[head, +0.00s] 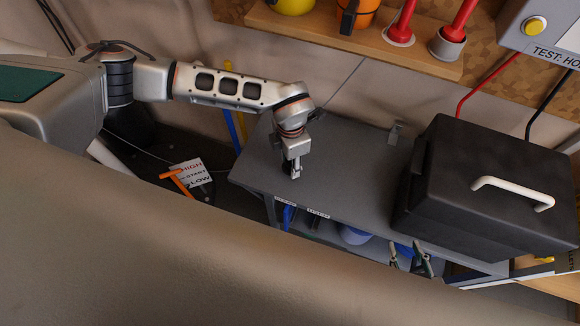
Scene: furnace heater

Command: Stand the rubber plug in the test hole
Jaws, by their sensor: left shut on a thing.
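My left gripper (293,172) points down over the left part of the grey table (345,180). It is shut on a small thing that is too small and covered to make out. I cannot pick out the rubber plug for certain. Two dark prongs (412,258), apart from each other, show by the table's front edge. They may be my right gripper, but I cannot tell its state.
A black case (490,190) with a white handle stands on the table's right side. Above, a wooden shelf (350,45) holds red-handled items (452,35) with grey bases. Red and black cables hang behind the case. The table's middle is clear. A sign (190,172) lies at left.

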